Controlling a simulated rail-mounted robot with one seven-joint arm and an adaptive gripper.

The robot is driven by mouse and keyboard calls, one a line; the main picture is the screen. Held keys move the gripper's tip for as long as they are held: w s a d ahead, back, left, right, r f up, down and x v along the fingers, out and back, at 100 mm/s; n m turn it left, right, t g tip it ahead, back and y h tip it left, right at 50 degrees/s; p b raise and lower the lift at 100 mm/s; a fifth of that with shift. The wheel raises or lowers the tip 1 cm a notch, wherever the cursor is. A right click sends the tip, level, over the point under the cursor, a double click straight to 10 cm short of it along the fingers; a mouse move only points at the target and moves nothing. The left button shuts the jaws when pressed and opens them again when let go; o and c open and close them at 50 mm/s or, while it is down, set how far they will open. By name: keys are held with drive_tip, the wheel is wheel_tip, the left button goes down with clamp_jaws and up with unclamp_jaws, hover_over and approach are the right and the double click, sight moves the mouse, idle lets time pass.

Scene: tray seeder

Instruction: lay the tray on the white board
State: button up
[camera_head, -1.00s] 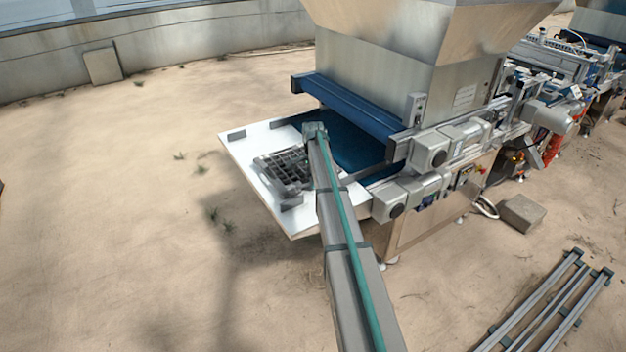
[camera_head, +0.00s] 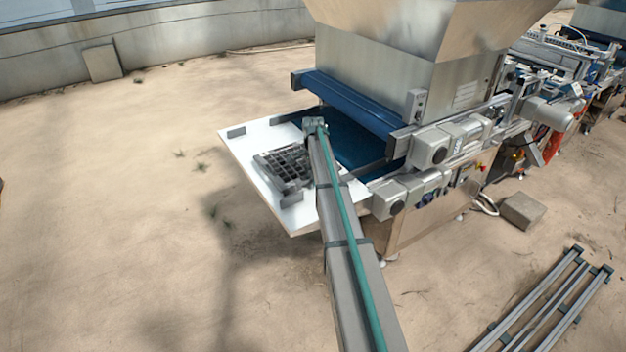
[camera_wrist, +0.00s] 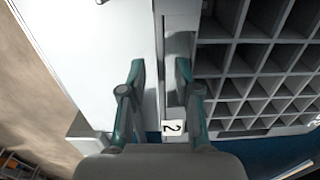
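The dark grey tray (camera_head: 262,165), a grid of square cells, lies on the white board (camera_head: 252,145) at the front of the machine. In the wrist view, the tray's rim (camera_wrist: 178,42) and cells fill the right side, and the white board (camera_wrist: 95,55) fills the left. My gripper (camera_wrist: 160,72) is at the rim, one finger over the board and one at the tray side. The fingers stand apart, with a visible gap between the left finger and the rim. A white tag marked 2 (camera_wrist: 172,128) shows between the finger bases. My arm hides the gripper in the head view.
The blue belt (camera_head: 350,145) and roller cover (camera_head: 350,105) lie right behind the board, under the large metal hopper (camera_head: 380,50).

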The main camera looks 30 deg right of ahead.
wheel_tip(320, 180, up, 11)
drive_tip(key=b, duration=0.3)
drive_tip(key=shift+r, duration=0.2)
